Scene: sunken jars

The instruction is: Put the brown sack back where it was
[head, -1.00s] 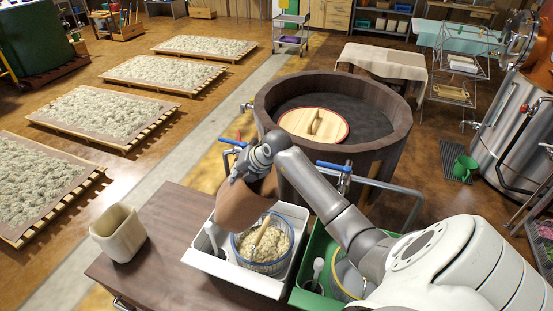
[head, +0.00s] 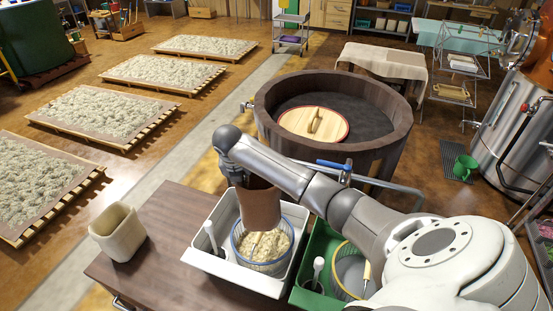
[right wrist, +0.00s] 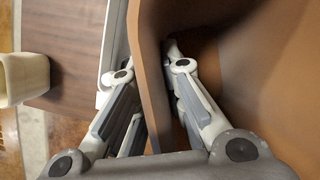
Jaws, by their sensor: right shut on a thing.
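The brown sack (head: 259,208) hangs nearly upright in my right gripper (head: 241,180), above the white bin on the dark table. In the right wrist view the sack (right wrist: 245,60) shows close up, with its wall pinched between the fingers of my right gripper (right wrist: 152,68). My left gripper is out of view.
A cream sack-like container (head: 118,238) stands open on the dark table (head: 178,232), left of the white bin (head: 230,272). A green bin (head: 312,245) stands right of it. A wooden vat (head: 385,130) rises behind. Bare tabletop lies between cream container and white bin.

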